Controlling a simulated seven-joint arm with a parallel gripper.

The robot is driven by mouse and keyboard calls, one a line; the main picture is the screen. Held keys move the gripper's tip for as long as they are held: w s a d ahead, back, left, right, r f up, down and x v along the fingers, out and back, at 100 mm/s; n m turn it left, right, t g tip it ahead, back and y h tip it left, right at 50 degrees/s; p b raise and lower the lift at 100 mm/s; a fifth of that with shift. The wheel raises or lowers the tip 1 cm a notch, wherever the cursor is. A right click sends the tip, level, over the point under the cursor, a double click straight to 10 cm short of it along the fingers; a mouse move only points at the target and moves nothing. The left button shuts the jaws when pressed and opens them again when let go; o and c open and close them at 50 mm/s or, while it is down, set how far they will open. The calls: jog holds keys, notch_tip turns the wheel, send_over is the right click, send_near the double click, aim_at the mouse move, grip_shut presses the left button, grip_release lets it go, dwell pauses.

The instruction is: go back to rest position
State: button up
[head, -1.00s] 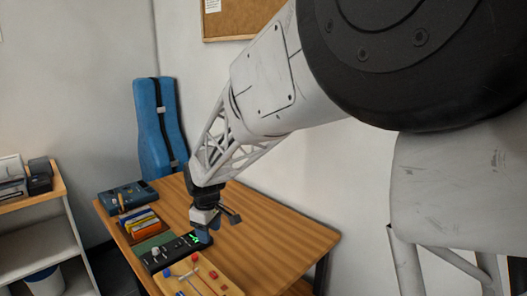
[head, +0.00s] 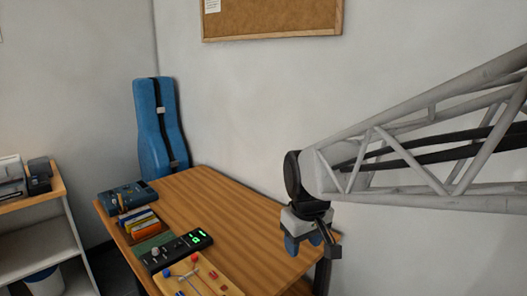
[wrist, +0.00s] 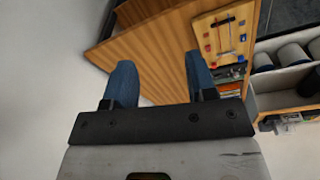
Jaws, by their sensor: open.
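My gripper (head: 304,244) hangs at the right end of the wooden table (head: 215,205) in the head view, fingers pointing down. In the wrist view its two blue fingers (wrist: 160,85) are spread apart with nothing between them. On the table's left side, well away from my gripper, lie a black device with a green display (head: 178,250) and a wooden board with red and blue pieces (head: 198,277). The board (wrist: 222,32) also shows in the wrist view, to the right of the fingers.
A blue instrument case (head: 160,125) stands against the wall behind the table. A blue box (head: 127,197) and a holder with colourful items (head: 143,225) sit at the table's left edge. A shelf (head: 35,220) stands at far left. The table's middle and right are bare.

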jog(key=s+d+m, duration=0.3)
jog(key=s+d, duration=0.2)
jog(key=s, duration=0.3)
jog(key=s+d+f+m, duration=0.1)
jog(key=s+d+m, duration=0.1)
jog(key=s+d, duration=0.3)
jog(key=s, duration=0.3)
jog(key=shift+s+f+m+t, duration=0.15)
jog(key=shift+s+m+t, duration=0.2)
jog(key=shift+m+t, duration=0.05)
jog(key=shift+h, duration=0.3)
dwell(0.8)
